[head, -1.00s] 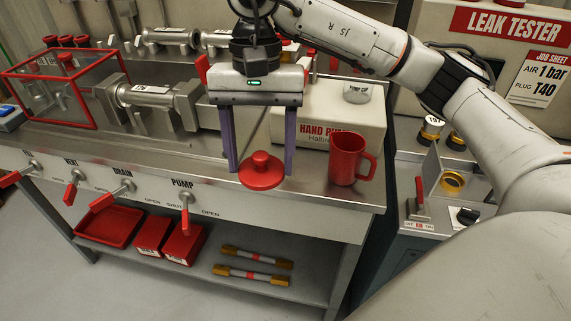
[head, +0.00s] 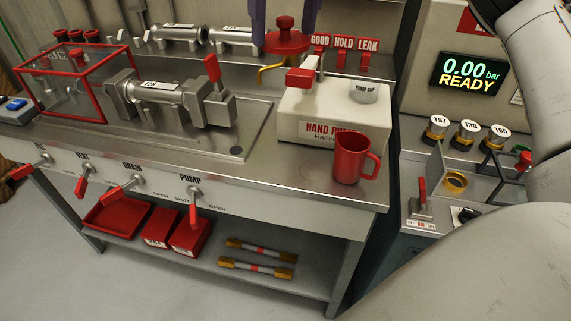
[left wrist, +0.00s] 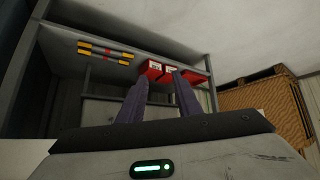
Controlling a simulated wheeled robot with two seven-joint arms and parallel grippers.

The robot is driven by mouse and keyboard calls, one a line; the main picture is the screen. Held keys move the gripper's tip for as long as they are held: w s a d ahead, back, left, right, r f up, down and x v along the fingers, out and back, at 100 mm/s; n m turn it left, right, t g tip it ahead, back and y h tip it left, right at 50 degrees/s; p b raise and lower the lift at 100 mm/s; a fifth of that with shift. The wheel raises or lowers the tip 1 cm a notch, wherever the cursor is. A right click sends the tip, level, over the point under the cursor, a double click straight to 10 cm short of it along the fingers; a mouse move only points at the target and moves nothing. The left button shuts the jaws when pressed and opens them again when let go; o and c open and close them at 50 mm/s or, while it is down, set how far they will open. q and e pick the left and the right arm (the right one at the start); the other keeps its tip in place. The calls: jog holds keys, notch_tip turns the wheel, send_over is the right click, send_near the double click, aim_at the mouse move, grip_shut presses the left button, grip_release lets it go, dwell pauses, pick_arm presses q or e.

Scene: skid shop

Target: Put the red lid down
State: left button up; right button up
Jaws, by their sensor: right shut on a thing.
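The red lid (head: 287,41), a round disc with a knob, is between the purple fingers of my right gripper (head: 285,36) at the top of the head view. My right gripper is shut on it and holds it up, level-looking, in front of the back shelf. In the picture it sits just above the cream hand pump (head: 320,128) and its brass spout (head: 268,70). The upper part of the gripper is cut off by the picture edge. My left gripper (left wrist: 160,80) shows in the left wrist view, open and empty, facing the bench's lower shelf.
A red mug (head: 350,160) stands at the bench's front right corner. A pump cup (head: 364,92) sits on the pump. Good, hold and leak signs (head: 344,42) stand behind it. A clamped cylinder (head: 155,92) and a red-framed guard (head: 75,85) fill the left. Bare steel lies before the pump.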

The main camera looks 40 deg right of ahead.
notch_tip(320, 180, down, 23)
jog(key=b, duration=0.5)
jog(key=shift+f+b, duration=0.15)
jog(key=shift+b, duration=0.15)
jog(key=shift+f, duration=2.3)
pick_arm(q)
jog(key=f, duration=0.1)
jog(key=d+f, duration=0.1)
jog(key=w+f, duration=0.1)
jog(key=shift+d+f, duration=0.1)
jog(key=shift+d, duration=0.25)
pick_arm(e)
jog(key=shift+f, duration=0.1)
jog(key=o, duration=1)
pick_arm(q)
jog(key=shift+f, duration=0.15)
pick_arm(e)
jog(key=shift+o, duration=0.2)
